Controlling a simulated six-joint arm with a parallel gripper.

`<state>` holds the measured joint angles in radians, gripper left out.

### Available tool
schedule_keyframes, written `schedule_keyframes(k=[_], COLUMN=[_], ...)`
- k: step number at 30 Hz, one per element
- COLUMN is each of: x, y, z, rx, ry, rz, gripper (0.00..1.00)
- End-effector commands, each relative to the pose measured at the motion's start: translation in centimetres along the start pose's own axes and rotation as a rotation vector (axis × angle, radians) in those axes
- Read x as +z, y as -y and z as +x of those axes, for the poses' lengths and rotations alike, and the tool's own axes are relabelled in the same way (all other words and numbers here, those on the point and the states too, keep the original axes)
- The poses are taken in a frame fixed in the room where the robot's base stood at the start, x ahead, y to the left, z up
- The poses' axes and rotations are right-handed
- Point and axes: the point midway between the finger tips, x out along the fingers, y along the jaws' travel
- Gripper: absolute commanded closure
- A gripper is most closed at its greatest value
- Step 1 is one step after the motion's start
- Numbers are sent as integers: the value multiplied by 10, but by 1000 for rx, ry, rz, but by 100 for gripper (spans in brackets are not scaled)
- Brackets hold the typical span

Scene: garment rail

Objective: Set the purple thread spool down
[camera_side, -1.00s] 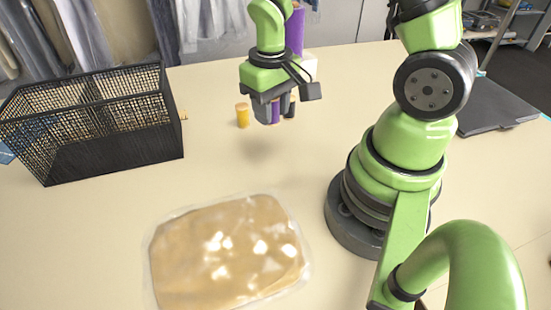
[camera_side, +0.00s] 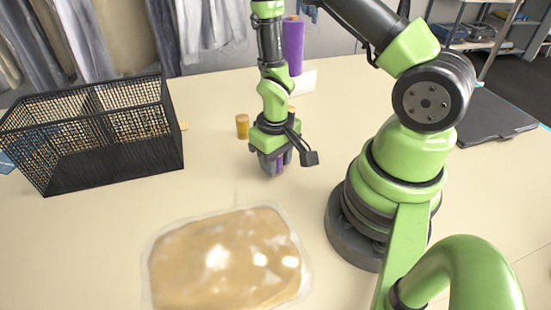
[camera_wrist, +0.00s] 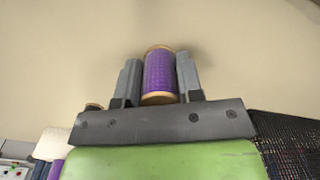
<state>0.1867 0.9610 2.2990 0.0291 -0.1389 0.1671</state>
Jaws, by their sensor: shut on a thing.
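The purple thread spool (camera_wrist: 160,75) is between the two fingers of my gripper (camera_wrist: 158,80) in the wrist view, with its tan ends showing above and below. My gripper is shut on it. In the side view my gripper (camera_side: 272,163) points down over the middle of the table, and only a sliver of the purple spool (camera_side: 279,164) shows between the fingers. The spool is low, close to the tabletop. I cannot tell whether it touches the table.
A yellow spool (camera_side: 242,126) stands behind and left of my gripper. A black mesh basket (camera_side: 110,150) stands at the left. A plastic-wrapped tan package (camera_side: 228,260) lies in front. A tall purple cylinder (camera_side: 292,45) and a white block (camera_side: 305,82) stand behind.

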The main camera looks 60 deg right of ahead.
Motion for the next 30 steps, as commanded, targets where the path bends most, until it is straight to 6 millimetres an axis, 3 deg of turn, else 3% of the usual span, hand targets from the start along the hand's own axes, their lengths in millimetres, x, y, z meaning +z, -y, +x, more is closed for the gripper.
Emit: schedule_keyframes(k=[8,9,12,23,30], x=[0,0,0,-1,-2], y=[0,0,0,0,0], z=[3,2,2,-4,-40], rx=[0,0,0,0,0], ry=[2,1,1,-3,-8], rz=[0,0,0,0,0], gripper=[88,57,40,40,40])
